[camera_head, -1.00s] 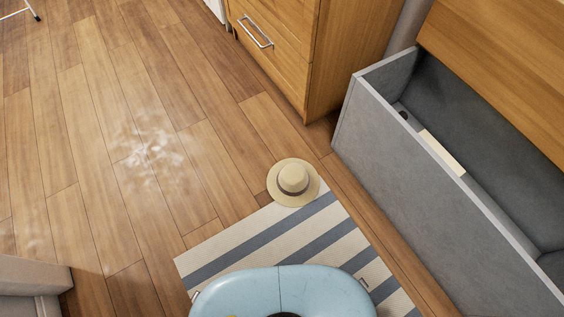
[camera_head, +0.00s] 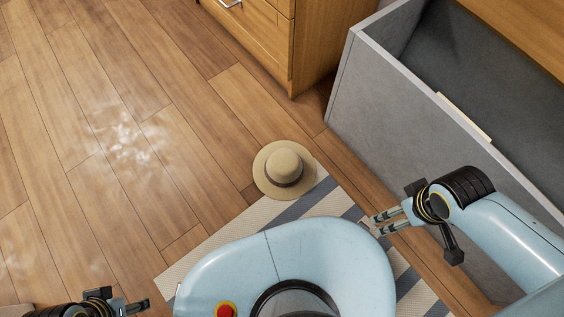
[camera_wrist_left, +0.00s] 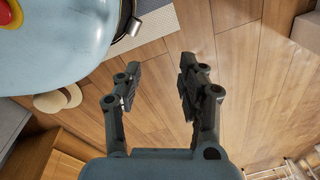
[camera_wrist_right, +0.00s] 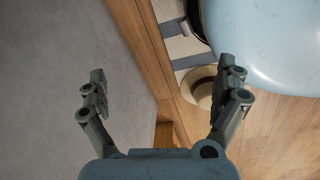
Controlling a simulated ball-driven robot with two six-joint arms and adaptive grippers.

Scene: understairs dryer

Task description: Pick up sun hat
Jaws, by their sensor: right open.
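The sun hat (camera_head: 284,165) is tan with a dark band. It lies brim down on the floor at the far end of the striped rug, partly over the rug. In the right wrist view the hat (camera_wrist_right: 202,86) shows partly behind my body and a finger. In the left wrist view it (camera_wrist_left: 55,99) is at the left, partly hidden by my body. My right gripper (camera_head: 370,225) is open and empty, to the right of and nearer than the hat.
The grey bench box (camera_head: 400,110) stands open along the right, close to my right arm. A wooden drawer cabinet (camera_head: 265,40) stands beyond the hat. The striped rug (camera_head: 200,262) lies partly under my body. The wood floor (camera_head: 130,140) at left is clear.

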